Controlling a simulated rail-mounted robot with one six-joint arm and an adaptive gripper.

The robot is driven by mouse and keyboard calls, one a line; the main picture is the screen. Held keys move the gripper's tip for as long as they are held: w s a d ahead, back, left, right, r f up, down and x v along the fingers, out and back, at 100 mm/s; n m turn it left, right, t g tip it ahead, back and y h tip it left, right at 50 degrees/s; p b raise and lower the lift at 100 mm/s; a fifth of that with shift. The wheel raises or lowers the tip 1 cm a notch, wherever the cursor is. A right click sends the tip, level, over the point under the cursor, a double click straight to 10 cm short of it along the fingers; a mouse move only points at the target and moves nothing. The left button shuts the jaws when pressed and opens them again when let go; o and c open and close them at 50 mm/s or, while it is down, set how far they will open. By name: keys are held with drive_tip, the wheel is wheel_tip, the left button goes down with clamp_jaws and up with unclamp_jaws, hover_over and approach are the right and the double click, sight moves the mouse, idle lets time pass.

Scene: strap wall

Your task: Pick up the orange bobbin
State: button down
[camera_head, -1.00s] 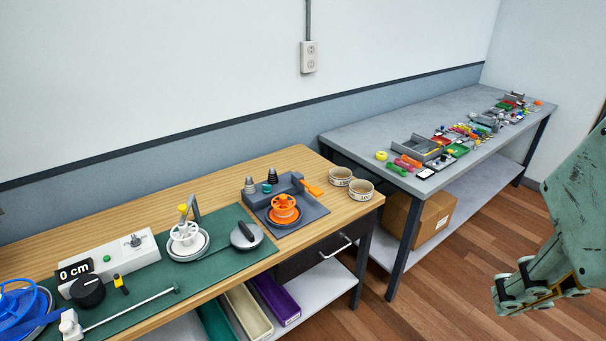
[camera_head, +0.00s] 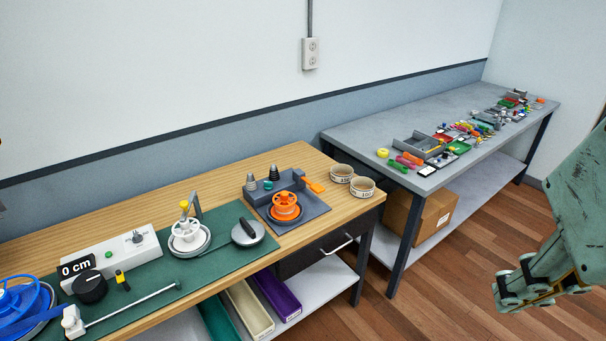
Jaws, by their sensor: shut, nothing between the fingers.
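The orange bobbin (camera_head: 286,206) sits upright on a round dark base on a grey station plate (camera_head: 313,208), toward the right end of the wooden bench. An orange-handled lever (camera_head: 313,185) is fixed at the back right of that station. My gripper (camera_head: 522,290) hangs at the right edge, over the floor, well apart from the bobbin and the bench. Its fingers are shut and hold nothing. Part of my arm is cut off by the frame.
A white bobbin (camera_head: 188,236) stands on the green mat (camera_head: 150,290) to the left. Two round bowls (camera_head: 362,187) sit right of the orange bobbin's station. A grey table (camera_head: 390,133) with many small parts stands behind. Floor between bench and gripper is clear.

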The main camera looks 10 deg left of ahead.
drive_tip(key=c, duration=1.2)
unclamp_jaws()
drive_tip(key=shift+c, duration=0.2)
